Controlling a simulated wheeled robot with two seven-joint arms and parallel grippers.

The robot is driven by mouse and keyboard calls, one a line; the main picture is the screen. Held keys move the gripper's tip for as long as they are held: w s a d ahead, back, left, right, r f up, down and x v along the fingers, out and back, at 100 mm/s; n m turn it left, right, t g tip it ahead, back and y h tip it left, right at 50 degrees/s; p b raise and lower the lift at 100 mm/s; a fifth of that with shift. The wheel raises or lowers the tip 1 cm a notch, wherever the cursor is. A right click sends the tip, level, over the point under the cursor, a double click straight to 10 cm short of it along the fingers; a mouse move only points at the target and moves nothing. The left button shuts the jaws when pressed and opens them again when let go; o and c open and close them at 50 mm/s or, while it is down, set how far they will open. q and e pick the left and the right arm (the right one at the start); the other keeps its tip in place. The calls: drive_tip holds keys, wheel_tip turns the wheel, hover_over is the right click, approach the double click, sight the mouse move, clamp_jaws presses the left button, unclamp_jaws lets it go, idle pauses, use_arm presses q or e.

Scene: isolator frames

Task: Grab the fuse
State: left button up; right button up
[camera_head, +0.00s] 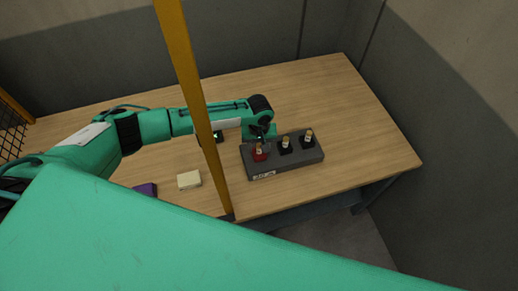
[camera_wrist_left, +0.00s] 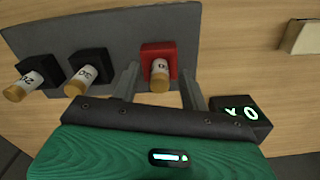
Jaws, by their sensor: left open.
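A fuse with a white label and tan end caps stands in a red holder (camera_head: 260,155) on a grey block (camera_head: 291,163) on the table. In the left wrist view this fuse (camera_wrist_left: 160,74) points toward the camera from its red holder (camera_wrist_left: 150,51). My left gripper (camera_head: 262,139) is open, just behind the red holder. In the wrist view its two fingers stand on either side of the fuse, with gaps visible. Two other fuses (camera_head: 286,144) (camera_head: 309,135) stand in black holders on the same block. My right gripper is not in view.
A yellow post (camera_head: 190,85) rises in front of my left arm. A cream block (camera_head: 189,180) and a purple object (camera_head: 146,189) lie on the wooden table (camera_head: 345,100). A dark box with glowing green marks (camera_wrist_left: 241,114) is close to the gripper. The table's right side is clear.

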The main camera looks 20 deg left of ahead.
use_arm(q)
drive_tip(key=shift+c, duration=0.5)
clamp_jaws()
